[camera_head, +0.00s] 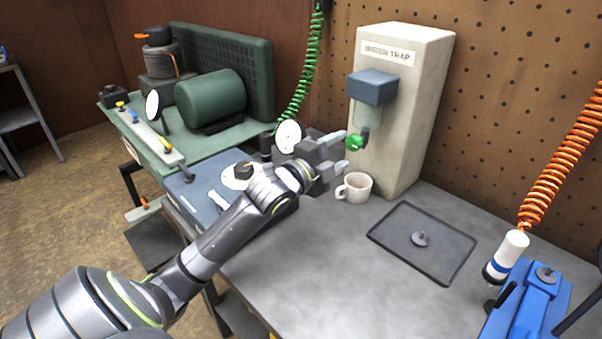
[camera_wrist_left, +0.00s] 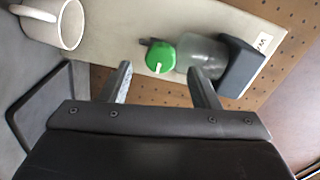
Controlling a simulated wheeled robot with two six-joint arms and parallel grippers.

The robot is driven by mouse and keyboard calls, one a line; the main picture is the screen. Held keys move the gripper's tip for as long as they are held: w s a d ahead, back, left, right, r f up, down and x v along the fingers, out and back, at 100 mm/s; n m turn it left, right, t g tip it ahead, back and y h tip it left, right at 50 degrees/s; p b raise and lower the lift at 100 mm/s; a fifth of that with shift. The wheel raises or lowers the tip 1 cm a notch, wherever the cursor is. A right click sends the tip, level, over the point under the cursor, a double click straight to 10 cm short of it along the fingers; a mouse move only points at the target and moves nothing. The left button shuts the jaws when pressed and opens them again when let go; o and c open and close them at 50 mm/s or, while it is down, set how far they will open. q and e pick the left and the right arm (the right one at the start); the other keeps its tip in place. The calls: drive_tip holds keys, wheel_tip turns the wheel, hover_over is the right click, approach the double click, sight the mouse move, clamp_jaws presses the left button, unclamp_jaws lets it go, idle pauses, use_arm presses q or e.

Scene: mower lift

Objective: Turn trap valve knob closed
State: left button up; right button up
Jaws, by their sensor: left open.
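The green trap valve knob (camera_head: 355,142) sits at the bottom of the water trap's clear bowl (camera_head: 365,115), under a dark blue-grey head (camera_head: 373,87) on the beige water trap housing (camera_head: 425,80). My left gripper (camera_head: 345,152) is open, its fingertips just left of the knob in the head view. In the left wrist view the green knob (camera_wrist_left: 161,53) lies ahead of and between the open fingers (camera_wrist_left: 163,80), apart from them. The bowl (camera_wrist_left: 202,55) is beyond the right finger there. My right gripper is not in view.
A white mug (camera_head: 355,187) stands on the grey bench below the gripper, close to the housing. A black tray (camera_head: 423,242) with a small grey part lies to the right. An orange coiled hose (camera_head: 562,155) and a blue device (camera_head: 525,305) are at the far right.

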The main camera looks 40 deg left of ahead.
use_arm(q)
drive_tip(key=s+a+p, duration=0.1)
drive_tip(key=s+a, duration=0.1)
drive_tip(key=s, duration=1.2)
